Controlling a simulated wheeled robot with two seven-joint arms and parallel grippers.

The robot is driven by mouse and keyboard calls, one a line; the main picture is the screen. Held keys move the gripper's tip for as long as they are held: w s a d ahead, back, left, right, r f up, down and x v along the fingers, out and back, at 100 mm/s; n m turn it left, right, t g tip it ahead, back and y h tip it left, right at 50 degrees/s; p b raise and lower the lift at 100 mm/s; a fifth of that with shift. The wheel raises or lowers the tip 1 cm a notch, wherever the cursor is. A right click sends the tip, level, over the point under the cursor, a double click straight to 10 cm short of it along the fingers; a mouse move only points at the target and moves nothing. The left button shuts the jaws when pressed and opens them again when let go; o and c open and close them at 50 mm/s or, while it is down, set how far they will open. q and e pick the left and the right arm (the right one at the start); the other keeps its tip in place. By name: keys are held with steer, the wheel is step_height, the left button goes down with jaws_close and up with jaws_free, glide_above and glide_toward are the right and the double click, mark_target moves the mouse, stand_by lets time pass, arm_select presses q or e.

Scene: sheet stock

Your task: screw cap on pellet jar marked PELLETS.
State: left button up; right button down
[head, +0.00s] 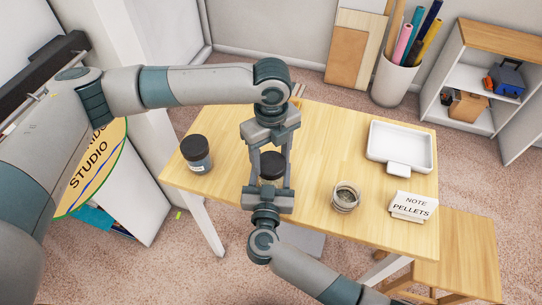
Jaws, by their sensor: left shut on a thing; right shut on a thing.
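A black round cap (271,164) is between my two grippers over the middle-left of the table; what is under it is partly hidden. My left gripper (270,155) reaches it from the far side and my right gripper (270,177) from the near side. The fingers of both flank the cap and both are shut on it. An open clear jar (345,196) with grey contents stands uncapped on the table, right of the grippers.
A dark jar with a black lid (197,153) stands at the table's left edge. A white tray (401,146) lies at the back right of the wooden table (320,135). A wooden stool (455,255) is at the right. The wood between the grippers and tray is clear.

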arm_select(q)
steer(key=shift+m, duration=1.1)
steer(key=o, duration=1.2)
steer(key=shift+r, duration=2.3)
steer(key=shift+c, duration=0.4)
